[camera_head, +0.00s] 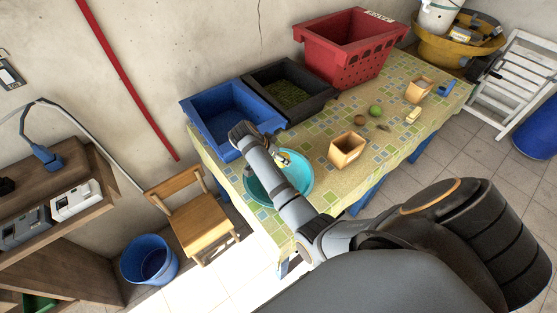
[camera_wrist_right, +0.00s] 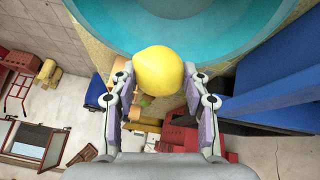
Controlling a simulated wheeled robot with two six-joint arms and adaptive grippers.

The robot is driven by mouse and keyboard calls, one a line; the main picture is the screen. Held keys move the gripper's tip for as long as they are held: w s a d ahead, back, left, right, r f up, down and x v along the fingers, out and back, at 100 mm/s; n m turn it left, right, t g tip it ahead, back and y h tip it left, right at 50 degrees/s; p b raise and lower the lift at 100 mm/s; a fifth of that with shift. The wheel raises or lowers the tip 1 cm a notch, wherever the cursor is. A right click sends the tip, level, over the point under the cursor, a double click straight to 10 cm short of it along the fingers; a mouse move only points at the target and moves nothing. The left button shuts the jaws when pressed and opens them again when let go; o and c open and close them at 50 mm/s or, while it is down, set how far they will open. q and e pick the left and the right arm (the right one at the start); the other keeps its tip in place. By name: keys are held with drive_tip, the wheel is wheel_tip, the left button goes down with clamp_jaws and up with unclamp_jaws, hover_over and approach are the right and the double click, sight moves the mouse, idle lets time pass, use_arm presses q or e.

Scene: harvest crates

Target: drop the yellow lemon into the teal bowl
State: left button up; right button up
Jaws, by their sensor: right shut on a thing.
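The teal bowl (camera_head: 303,180) stands on the tiled tabletop near its left end, partly covered by my right arm in the head view. It also fills the top of the right wrist view (camera_wrist_right: 240,22). The yellow lemon (camera_wrist_right: 158,70) is held between the two fingers of my right gripper (camera_wrist_right: 160,77). In the head view my right gripper (camera_head: 282,159) is at the bowl, largely hidden behind my wrist; the lemon is hard to make out there. The lemon's exact height over the bowl is unclear. My left gripper is not in view.
A blue crate (camera_head: 203,105), a black crate (camera_head: 318,105) and a red crate (camera_head: 372,73) line the wall side. A small wooden box (camera_head: 346,150), a green fruit (camera_head: 375,111) and other small items lie right of the bowl. A wooden chair (camera_head: 196,214) stands left.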

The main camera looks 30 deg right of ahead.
drive_tip(key=shift+w+a+r+m, duration=0.1)
drive_tip(key=shift+a+r+m, duration=0.15)
drive_tip(key=shift+m, duration=0.05)
drive_tip(key=shift+f, duration=0.1)
wheel_tip(320, 180, down, 6)
drive_tip(key=b, duration=0.6)
drive_tip(key=shift+b, duration=0.3)
drive_tip(key=o, duration=1.3)
drive_tip(key=shift+c, duration=0.2)
